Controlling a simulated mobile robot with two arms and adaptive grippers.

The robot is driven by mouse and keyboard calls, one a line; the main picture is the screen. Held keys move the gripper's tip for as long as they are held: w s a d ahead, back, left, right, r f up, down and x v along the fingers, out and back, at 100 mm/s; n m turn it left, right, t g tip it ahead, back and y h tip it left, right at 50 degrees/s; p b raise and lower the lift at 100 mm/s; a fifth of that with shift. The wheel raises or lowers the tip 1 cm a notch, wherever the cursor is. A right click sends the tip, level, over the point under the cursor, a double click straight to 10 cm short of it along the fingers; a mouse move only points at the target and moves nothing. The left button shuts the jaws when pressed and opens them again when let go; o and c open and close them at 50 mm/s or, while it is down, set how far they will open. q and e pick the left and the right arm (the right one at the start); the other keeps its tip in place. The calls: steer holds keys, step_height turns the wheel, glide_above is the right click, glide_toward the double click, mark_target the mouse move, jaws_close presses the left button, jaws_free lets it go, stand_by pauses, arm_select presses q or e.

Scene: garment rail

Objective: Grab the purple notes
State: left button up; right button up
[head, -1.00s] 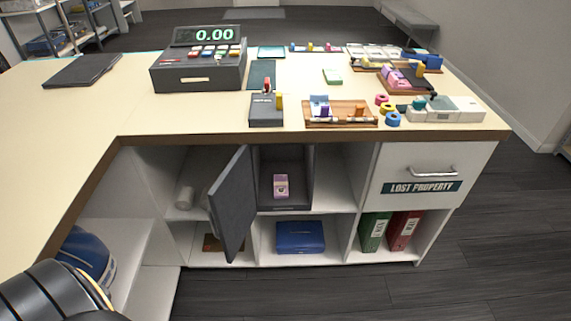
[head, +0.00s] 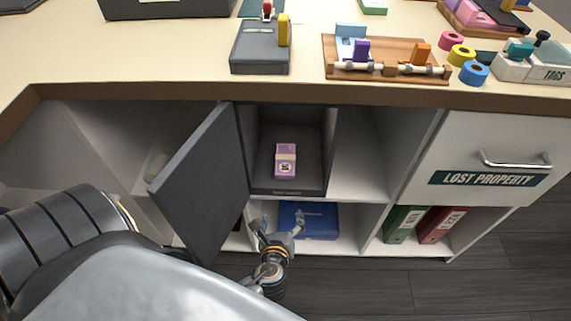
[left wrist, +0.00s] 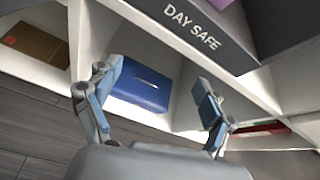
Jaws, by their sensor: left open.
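The purple notes (head: 285,161) are a small banded stack inside the dark open safe (head: 262,184) under the counter, on its floor. A sliver of purple shows at the top of the left wrist view (left wrist: 211,3), above the label DAY SAFE. The safe's grey door (head: 198,180) stands swung open to the left. My left gripper (head: 277,220) is open and empty, below the safe and in front of the lower shelf; its spread fingers also show in the left wrist view (left wrist: 155,92). My right gripper is not in view.
A blue box (head: 309,221) lies on the lower shelf behind my left gripper. Green (head: 402,224) and red (head: 441,225) binders stand to the right. A LOST PROPERTY drawer (head: 487,179) is at upper right. The counter (head: 200,60) overhangs the shelves and holds several small items.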

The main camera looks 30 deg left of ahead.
mark_target(285, 164)
arm_select(q)
step_height(285, 164, up, 9)
steer(key=w+a+m+t+y+b, duration=0.2)
steer(key=m, duration=0.1)
steer(key=shift+t, duration=0.3)
steer(key=b+x, duration=0.1)
steer(key=x, duration=0.5)
steer(key=shift+w+a, duration=0.15)
steer(key=shift+w, duration=0.2)
steer(key=shift+w+a+f, duration=0.15)
steer(key=shift+w+a, duration=0.15)
steer(key=shift+w, duration=0.15)
steer(key=x, duration=0.2)
steer(key=b+x, duration=0.1)
steer(key=x, duration=0.1)
steer(key=shift+w+d+b, duration=0.2)
steer(key=shift+w+b, duration=0.1)
steer(key=shift+w, duration=0.05)
steer(key=shift+w+a, duration=0.25)
steer(key=shift+w, duration=0.05)
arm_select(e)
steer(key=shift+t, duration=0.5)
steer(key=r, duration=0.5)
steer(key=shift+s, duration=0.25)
arm_select(q)
steer(key=c, duration=1.3)
